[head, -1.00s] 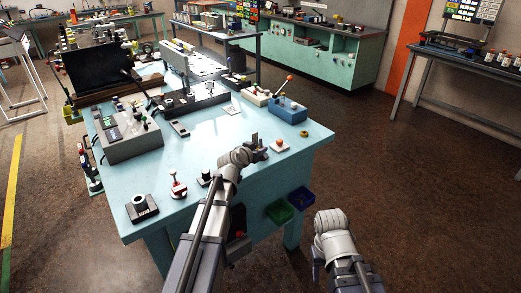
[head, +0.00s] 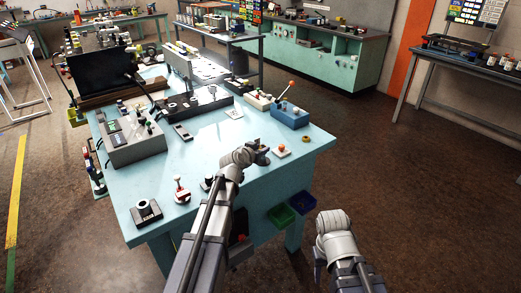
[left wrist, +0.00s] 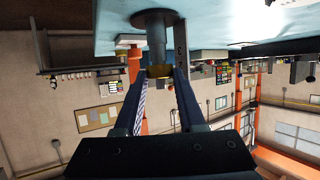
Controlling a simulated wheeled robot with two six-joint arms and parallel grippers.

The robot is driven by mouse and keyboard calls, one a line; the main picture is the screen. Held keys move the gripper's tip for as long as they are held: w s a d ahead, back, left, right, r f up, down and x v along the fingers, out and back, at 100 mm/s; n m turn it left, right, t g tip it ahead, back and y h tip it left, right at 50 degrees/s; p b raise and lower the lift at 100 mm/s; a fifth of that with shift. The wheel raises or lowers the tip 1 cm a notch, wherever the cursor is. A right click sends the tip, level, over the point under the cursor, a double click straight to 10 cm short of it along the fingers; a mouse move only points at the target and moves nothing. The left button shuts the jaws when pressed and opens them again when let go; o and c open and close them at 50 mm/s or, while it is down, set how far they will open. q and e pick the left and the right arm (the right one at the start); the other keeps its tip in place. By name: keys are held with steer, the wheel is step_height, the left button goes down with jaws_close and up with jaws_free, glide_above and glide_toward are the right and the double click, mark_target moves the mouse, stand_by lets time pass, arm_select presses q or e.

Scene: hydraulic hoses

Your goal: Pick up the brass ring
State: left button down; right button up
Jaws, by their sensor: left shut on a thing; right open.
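My left gripper (head: 263,157) is over the near right part of the teal table (head: 235,195) in the head view. Another small brass-coloured ring (head: 305,138) lies near the table's right edge. My right gripper (head: 318,268) is open and off the table, in front of its right corner.
A white block with an orange knob (head: 281,150) is right of my left gripper. A blue box (head: 290,117) with a lever stands behind it. A red-and-white part (head: 181,190) and a black-based ring fitting (head: 146,211) stand on the left.

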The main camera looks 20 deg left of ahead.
step_height(320, 180, up, 8)
steer(key=p, duration=0.6)
steer(key=shift+f, duration=0.2)
steer(key=shift+a, duration=0.1)
